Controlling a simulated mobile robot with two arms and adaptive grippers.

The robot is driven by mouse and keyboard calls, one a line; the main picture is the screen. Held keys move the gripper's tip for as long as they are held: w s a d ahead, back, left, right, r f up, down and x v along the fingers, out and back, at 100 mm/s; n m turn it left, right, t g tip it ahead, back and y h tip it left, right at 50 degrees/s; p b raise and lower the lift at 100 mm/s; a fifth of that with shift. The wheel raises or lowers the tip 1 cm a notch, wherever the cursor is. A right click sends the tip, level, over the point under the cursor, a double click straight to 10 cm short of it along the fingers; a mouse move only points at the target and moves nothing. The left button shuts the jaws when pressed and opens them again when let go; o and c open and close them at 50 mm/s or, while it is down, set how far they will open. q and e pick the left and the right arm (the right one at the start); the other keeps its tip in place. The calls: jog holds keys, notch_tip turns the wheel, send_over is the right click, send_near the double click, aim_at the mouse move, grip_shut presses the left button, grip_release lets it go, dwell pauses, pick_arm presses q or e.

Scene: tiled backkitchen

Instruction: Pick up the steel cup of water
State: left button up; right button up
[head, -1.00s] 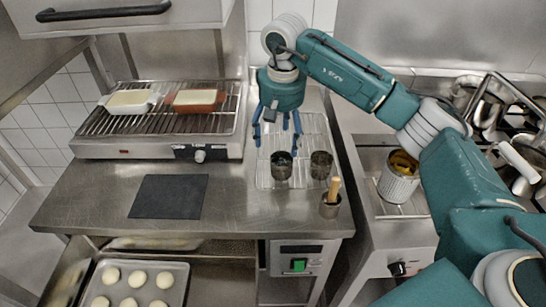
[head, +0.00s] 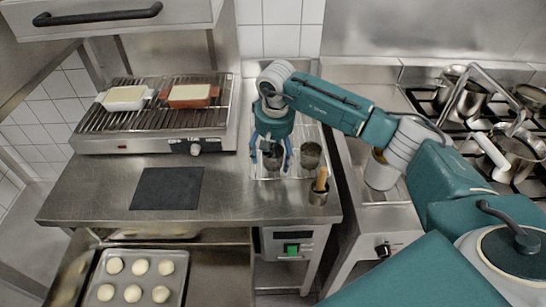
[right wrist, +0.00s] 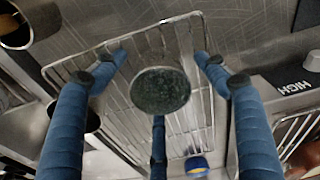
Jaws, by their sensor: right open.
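Two dark steel cups stand side by side on a wire rack (head: 289,171) on the steel counter. My right gripper (head: 272,162) is open, pointing down at the left cup (head: 272,164), with its blue fingers around it and partly hiding it. In the right wrist view this cup (right wrist: 160,90) lies between the spread fingers, seen from above with a dark speckled surface inside; no finger clearly touches it. The right cup (head: 311,156) stands just beside the gripper. I cannot tell for sure which cup holds water. My left gripper is not in view.
A small steel pot with a wooden handle (head: 318,192) stands in front of the rack. A grill (head: 150,140) with two dishes is at left, a dark mat (head: 167,188) in front of it. A white container (head: 380,172) and stove pots (head: 465,95) are at right.

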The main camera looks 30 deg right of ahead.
jog(key=shift+r, duration=0.1)
jog(key=c, duration=1.3)
jog(key=shift+r, duration=0.1)
